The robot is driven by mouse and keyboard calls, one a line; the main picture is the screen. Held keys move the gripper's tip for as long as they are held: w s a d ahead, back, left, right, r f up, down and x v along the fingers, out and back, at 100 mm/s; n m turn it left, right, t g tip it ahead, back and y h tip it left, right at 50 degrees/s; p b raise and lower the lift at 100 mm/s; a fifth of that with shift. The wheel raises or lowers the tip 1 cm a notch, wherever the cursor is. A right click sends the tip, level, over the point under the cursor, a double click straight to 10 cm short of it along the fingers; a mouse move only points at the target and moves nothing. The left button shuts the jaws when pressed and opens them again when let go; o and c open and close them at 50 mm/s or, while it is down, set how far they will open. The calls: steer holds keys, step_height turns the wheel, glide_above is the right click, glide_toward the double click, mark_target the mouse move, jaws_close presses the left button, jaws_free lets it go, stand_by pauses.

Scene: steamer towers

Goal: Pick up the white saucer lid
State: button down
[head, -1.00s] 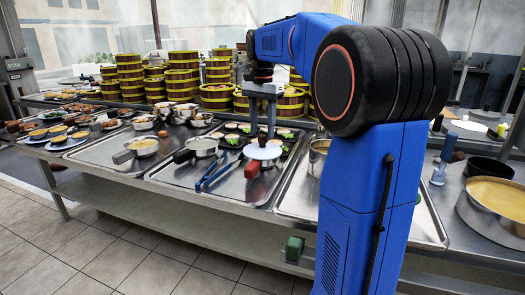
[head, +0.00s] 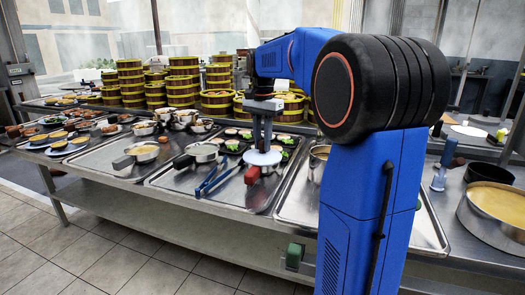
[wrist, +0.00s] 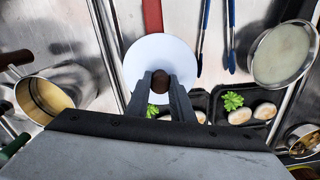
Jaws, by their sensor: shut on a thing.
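The white saucer lid (wrist: 160,55) is a round white disc with a dark brown knob (wrist: 160,80), seen in the wrist view. It also shows in the head view (head: 262,158), over the metal tray on the counter. A red handle (wrist: 152,15) sticks out from beneath its far edge; the vessel below is hidden by the lid. My gripper (wrist: 160,90) is shut on the knob, one finger on each side. In the head view my gripper (head: 262,145) points straight down onto the lid. I cannot tell whether the lid is raised off what is under it.
A dark tray with dumplings and greens (wrist: 232,108) is close by. A pot (wrist: 48,98) stands at the wrist view's left. Steamer towers (head: 183,75) stand behind.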

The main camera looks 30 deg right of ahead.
step_height(320, 180, up, 10)
steer(key=shift+r, duration=0.1)
stand_by(0.4)
steer(key=c, duration=2.2)
jaws_free()
jaws_close()
